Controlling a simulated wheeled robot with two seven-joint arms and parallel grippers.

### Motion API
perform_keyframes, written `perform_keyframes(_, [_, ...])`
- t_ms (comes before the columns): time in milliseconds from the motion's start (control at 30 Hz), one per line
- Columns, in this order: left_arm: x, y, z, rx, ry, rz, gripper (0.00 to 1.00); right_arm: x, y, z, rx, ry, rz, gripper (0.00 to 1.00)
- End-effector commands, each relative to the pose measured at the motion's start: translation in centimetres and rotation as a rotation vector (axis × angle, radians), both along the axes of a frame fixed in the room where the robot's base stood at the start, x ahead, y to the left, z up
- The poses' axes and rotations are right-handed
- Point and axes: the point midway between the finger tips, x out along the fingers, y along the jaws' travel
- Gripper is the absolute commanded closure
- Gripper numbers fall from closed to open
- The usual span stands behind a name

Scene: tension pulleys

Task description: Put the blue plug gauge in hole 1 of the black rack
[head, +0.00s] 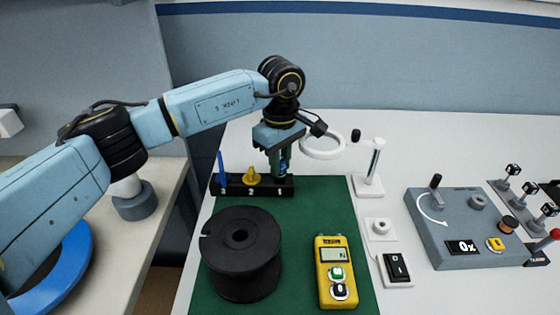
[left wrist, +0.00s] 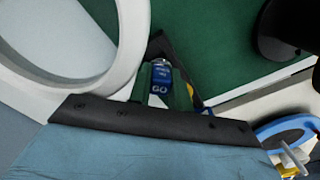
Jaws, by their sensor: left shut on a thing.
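The black rack (head: 240,187) stands at the back left of the green mat, with numbers on its front. A slim blue tool (head: 222,168) stands in its left end, by the 3, and a yellow-topped piece (head: 252,177) stands near its middle. My left gripper (head: 281,168) points down over the rack's right end, shut on the blue plug gauge. The gauge (left wrist: 160,86) shows its GO label between the fingers in the left wrist view. The gauge's lower end and hole 1 are hidden, so I cannot tell whether it is in the hole. My right gripper is not in view.
A black spool (head: 240,255) and a yellow meter (head: 338,270) are on the green mat (head: 300,240). A white ring (head: 322,146) is close to the right of my gripper. A white stand (head: 370,180) and grey control box (head: 470,225) are farther right.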

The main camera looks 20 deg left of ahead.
Motion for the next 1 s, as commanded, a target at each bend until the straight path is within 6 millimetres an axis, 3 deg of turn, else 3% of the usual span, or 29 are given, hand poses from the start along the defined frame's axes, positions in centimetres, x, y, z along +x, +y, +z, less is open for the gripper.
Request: perform_keyframes(1000, [-0.05,0.08,-0.31,-0.003,-0.006,0.001,1.00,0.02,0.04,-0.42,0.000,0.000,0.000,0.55])
